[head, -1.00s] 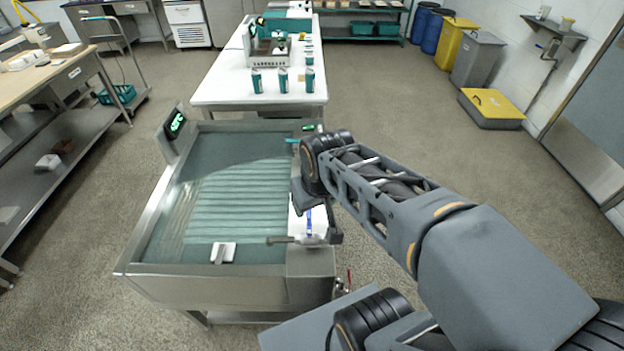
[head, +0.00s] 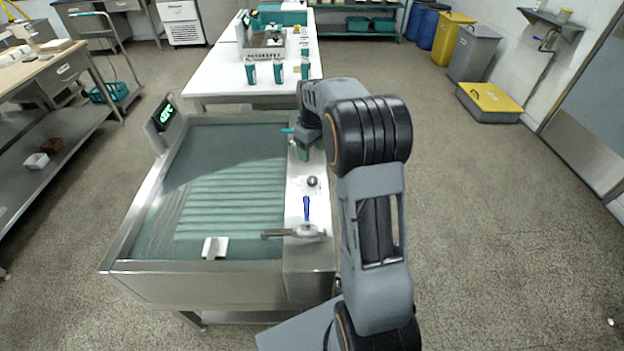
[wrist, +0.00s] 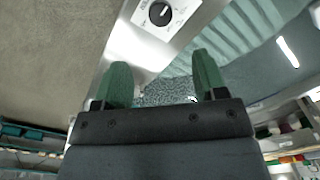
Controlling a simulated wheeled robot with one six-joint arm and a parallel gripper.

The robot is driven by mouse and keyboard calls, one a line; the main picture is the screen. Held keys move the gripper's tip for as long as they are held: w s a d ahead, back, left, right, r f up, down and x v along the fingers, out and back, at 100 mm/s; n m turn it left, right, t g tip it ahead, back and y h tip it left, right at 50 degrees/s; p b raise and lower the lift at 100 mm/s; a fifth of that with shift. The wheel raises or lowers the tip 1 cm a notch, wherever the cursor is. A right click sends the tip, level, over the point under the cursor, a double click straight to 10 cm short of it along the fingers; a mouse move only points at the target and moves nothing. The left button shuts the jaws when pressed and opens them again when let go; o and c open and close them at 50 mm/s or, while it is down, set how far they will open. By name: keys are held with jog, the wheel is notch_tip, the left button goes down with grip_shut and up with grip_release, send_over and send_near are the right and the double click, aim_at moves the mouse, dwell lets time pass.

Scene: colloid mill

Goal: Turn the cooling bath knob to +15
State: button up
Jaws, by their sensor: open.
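The cooling bath (head: 120,240) is a steel tank of teal water in the middle of the head view. Its black round knob (head: 312,181) sits on the white panel (head: 295,196) along the right rim. The knob also shows at the top of the wrist view (wrist: 160,13), with a white pointer line and dial marks too small to read. My gripper (wrist: 162,62) is open and empty, its two green fingers apart, with the knob beyond the fingertips. In the head view my gripper (head: 303,152) hangs over the panel, just behind the knob, partly hidden by my arm.
A green-lit display (head: 165,113) stands at the bath's back left corner. A blue item (head: 307,210) and a metal fitting (head: 305,232) lie on the rim in front of the knob. A white table (head: 215,85) with several teal cans stands behind.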

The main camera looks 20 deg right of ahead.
aim_at(312, 179)
notch_tip(312, 179, down, 12)
jog(key=shift+f, duration=0.1)
dwell(0.4)
jog(key=c, duration=0.9)
